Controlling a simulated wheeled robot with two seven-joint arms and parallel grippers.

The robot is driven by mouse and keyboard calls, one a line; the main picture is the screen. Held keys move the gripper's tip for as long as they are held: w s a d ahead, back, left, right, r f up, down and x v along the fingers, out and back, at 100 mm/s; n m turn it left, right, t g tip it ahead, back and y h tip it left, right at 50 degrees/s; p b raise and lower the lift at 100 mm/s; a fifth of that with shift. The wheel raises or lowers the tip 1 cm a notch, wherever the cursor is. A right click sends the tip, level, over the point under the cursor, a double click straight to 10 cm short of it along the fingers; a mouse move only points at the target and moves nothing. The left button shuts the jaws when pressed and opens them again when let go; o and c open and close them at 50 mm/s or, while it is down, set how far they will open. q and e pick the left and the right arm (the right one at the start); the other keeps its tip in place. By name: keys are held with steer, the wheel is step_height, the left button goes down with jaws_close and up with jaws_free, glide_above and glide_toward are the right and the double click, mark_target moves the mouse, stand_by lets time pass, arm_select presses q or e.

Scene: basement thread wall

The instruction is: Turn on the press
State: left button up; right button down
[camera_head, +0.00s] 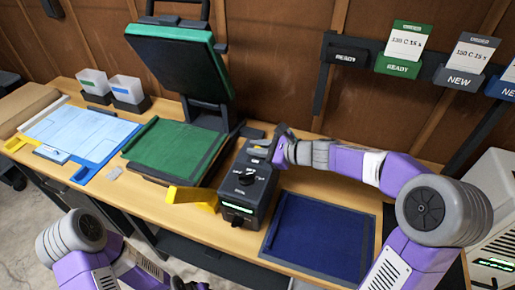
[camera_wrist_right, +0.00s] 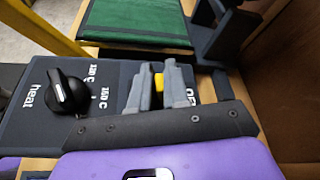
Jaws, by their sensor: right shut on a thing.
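The press stands open, its dark upper plate (camera_head: 180,62) raised and tilted over the green lower pad (camera_head: 165,148). A dark control box (camera_head: 246,190) with a black knob and a lit green display sits right of the pad. The knob (camera_wrist_right: 66,91), marked "heat", also shows in the right wrist view. My right gripper (camera_head: 266,149) is at the back end of the box. In the right wrist view its grey fingers (camera_wrist_right: 160,82) are shut around a small yellow switch piece (camera_wrist_right: 159,81), beside partly hidden lettering. My left gripper (camera_head: 190,285) barely shows at the bottom edge.
A navy mat (camera_head: 320,232) lies right of the box. A yellow bracket (camera_head: 192,196) sticks out in front of the pad. A light blue sheet (camera_head: 80,135) and two small bins (camera_head: 127,90) are at left. Labelled cards (camera_head: 406,42) hang on the wall.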

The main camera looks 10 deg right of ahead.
steer(key=c, duration=1.5)
jaws_free()
steer(key=shift+d, duration=0.1)
steer(key=p+v, duration=0.1)
steer(key=v, duration=0.5)
steer(key=shift+s+r+p, duration=0.1)
steer(key=shift+s+p, duration=0.05)
steer(key=shift+p, duration=0.25)
steer(key=shift+s+d+r, duration=0.15)
steer(key=shift+s+d, duration=0.25)
steer(key=shift+s, duration=0.05)
